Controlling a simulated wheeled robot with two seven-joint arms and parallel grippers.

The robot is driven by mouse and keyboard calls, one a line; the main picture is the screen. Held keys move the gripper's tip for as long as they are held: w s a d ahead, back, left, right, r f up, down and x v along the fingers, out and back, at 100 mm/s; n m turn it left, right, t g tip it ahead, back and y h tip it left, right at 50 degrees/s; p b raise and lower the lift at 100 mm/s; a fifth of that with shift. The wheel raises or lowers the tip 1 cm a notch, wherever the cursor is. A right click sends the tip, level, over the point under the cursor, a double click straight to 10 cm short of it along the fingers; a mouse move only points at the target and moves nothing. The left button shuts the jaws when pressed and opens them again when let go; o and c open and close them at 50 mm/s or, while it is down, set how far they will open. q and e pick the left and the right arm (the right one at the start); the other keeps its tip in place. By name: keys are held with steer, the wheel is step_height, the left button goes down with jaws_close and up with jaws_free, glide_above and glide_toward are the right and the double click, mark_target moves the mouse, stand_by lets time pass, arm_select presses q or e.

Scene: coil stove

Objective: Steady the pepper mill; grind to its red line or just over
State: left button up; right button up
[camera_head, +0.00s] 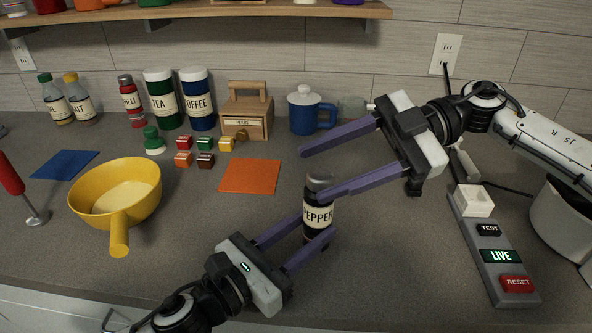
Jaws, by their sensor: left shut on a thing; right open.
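The pepper mill (318,212) stands upright on the grey counter, with a dark body, a cream "PEPPER" label and a grey-brown top. My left gripper (308,238) is shut on its lower body, one finger on each side. My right gripper (312,172) is open, its two long purple fingers pointing left. Its nearer fingertip is by the mill's top, partly in front of it; the farther finger is well behind. I cannot tell whether the nearer finger touches the mill. No red line shows on the mill in this view.
An orange mat (250,177) lies left of the mill. A yellow pan (115,192) stands farther left. A blue mug (305,110) and a wooden box (247,110) stand behind. A panel with TEST, LIVE and RESET (497,250) lies at right.

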steer(key=d+f+m+t+y, duration=0.3)
steer(key=d+m+t+y, duration=0.15)
steer(key=d+m, duration=0.35)
steer(key=w+a+m+t, duration=0.1)
steer(key=w+a, duration=0.1)
steer(key=a, duration=1.1)
steer(key=shift+r, duration=0.2)
steer(key=c, duration=1.1)
steer(key=shift+o, duration=0.2)
steer(key=shift+m+t, duration=0.4)
steer(key=shift+t, duration=0.15)
steer(key=shift+w+d+m+t+h, duration=0.6)
steer(key=shift+m+t+h, duration=2)
steer(key=shift+h, duration=0.2)
steer(key=shift+w+d+m+t+h, duration=0.55)
steer(key=shift+m+t+h, duration=2.05)
steer(key=shift+h, duration=0.25)
steer(key=shift+w+d+m+t+h, duration=0.6)
steer(key=shift+m+t+h, duration=1.95)
steer(key=shift+h, duration=0.25)
steer(key=shift+d, duration=0.1)
